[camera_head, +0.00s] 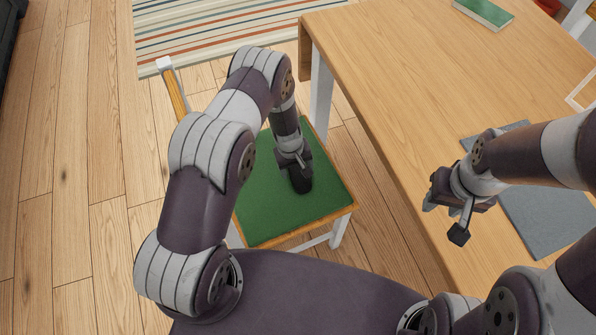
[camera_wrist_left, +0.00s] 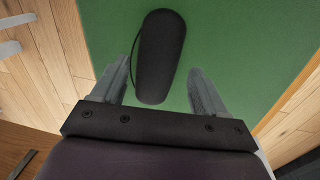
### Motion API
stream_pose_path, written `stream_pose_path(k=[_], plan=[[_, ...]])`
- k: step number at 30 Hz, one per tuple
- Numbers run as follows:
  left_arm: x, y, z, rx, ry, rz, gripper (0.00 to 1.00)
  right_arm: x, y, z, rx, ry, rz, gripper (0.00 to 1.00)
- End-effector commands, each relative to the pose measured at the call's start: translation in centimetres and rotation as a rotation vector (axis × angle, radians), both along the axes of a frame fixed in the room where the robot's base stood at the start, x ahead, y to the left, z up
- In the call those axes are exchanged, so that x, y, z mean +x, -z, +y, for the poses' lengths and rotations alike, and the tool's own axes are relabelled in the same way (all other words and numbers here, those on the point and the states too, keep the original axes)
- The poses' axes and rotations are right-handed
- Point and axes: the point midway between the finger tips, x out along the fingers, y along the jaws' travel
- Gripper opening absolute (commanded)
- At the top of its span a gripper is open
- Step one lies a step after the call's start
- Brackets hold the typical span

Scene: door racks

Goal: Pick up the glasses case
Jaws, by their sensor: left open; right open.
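The glasses case (camera_wrist_left: 160,55) is a dark, rounded, elongated case lying on the green chair seat (camera_head: 262,215). In the head view the case (camera_head: 300,181) shows just below my left gripper (camera_head: 294,168), which hides part of it. In the left wrist view my left gripper (camera_wrist_left: 160,85) is open, with one finger on each side of the near end of the case. I cannot tell whether the fingers touch it. My right gripper (camera_head: 443,218) is open and empty, above the table's near edge.
A wooden table (camera_head: 400,75) stands to the right of the chair, with a grey mat (camera_head: 545,215) and a green book (camera_head: 484,12) on it. A striped rug (camera_head: 200,30) lies behind the chair. The wooden floor (camera_head: 70,180) at left is clear.

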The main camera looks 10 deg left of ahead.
Motion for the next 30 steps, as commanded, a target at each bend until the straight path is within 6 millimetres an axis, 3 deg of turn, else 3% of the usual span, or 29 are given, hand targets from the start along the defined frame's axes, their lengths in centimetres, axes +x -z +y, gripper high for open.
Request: stream_pose_path(k=[3,6,14,18,30], plan=[[0.4,2.6,-0.3,0.000,0.001,0.003,0.73,0.0,0.6,0.0,0.000,0.000,0.000,0.43],[0.6,3.9,-0.4,0.000,0.001,0.001,0.73,0.0,0.8,0.0,0.000,0.000,0.000,0.43],[0.6,4.3,-0.5,0.000,0.001,0.001,0.73,0.0,0.8,0.0,0.000,0.000,0.000,0.43],[0.6,4.3,-0.5,0.000,0.001,0.001,0.31,0.0,0.8,0.0,0.000,0.000,0.000,0.43],[0.7,3.4,-0.5,0.000,0.001,0.000,0.29,0.0,0.5,0.0,0.000,0.000,0.000,0.43]])
